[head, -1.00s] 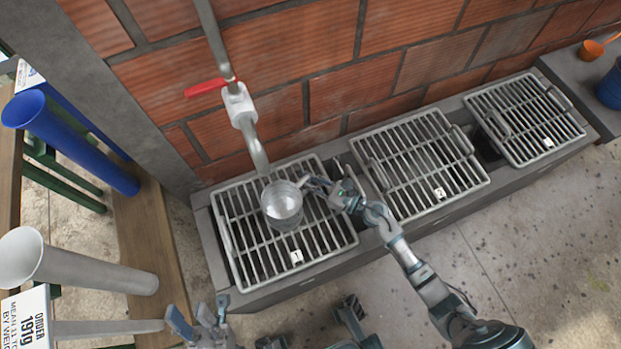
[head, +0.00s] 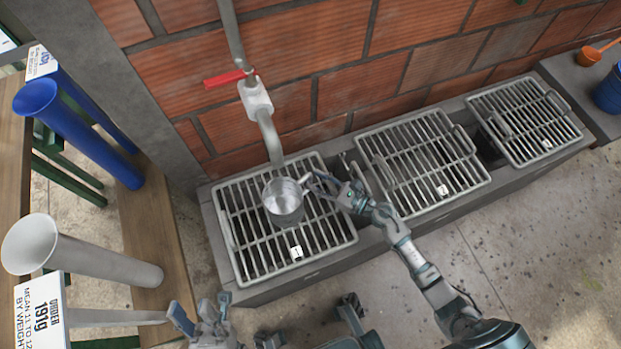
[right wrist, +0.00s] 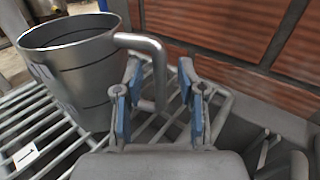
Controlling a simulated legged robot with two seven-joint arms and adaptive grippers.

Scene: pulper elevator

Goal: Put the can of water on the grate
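The grey metal can (head: 283,204) stands upright on the left grate, marked 1 (head: 241,262), below the tap spout. Its handle points right, towards my right gripper (head: 322,184). In the right wrist view, the can (right wrist: 78,85) is at the left, and its handle passes between the fingers of my right gripper (right wrist: 162,100). Those fingers are apart, with gaps beside the handle. Water inside the can is hard to make out. My left gripper (head: 202,312) is at the bottom, in front of the grate, with its fingers spread and empty.
The tap with a red lever (head: 230,78) is above the can, on the brick wall. Grate 2 (head: 425,165) and a third grate (head: 525,118) lie to the right. An orange scoop (head: 590,55) is far right.

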